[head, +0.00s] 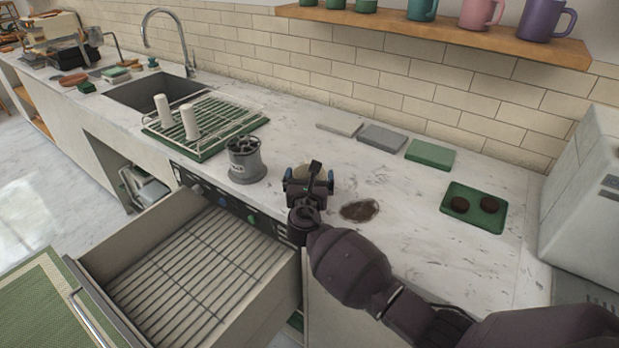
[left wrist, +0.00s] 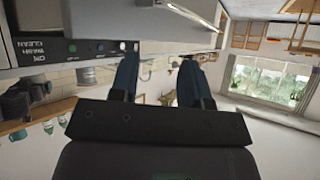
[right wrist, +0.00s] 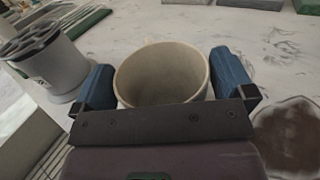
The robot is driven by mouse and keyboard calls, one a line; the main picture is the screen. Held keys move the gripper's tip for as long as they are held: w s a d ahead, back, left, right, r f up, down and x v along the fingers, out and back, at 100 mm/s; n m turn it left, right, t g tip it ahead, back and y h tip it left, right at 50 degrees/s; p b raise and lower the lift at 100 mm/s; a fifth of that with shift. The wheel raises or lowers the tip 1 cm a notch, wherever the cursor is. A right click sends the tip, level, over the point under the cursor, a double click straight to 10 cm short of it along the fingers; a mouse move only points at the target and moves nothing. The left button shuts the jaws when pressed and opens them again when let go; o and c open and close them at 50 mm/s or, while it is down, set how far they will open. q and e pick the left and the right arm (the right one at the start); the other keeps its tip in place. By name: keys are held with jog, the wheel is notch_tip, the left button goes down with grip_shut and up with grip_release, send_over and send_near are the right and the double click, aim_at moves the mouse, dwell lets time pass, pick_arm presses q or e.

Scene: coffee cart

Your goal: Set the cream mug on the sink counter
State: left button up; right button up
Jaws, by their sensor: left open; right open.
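The cream mug (right wrist: 160,75) stands upright on the marble counter in the right wrist view, its open rim up and its inside empty. In the head view the mug (head: 301,171) is mostly hidden behind my right gripper. My right gripper (right wrist: 163,88) is open, with one blue finger on each side of the mug; it also shows in the head view (head: 310,178). I cannot tell whether the fingers touch the mug. The sink (head: 152,90) and its counter lie at the far left. My left gripper (left wrist: 159,75) is open and empty, outside the head view.
A grey metal canister (head: 245,160) stands left of the mug, and a brown spill (head: 360,210) lies right of it. An open drawer (head: 190,275) juts out in front. A green tray (head: 474,207) is at right.

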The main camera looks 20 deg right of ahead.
jog(key=v, duration=1.2)
jog(key=shift+p, duration=0.35)
jog(key=shift+f, duration=0.1)
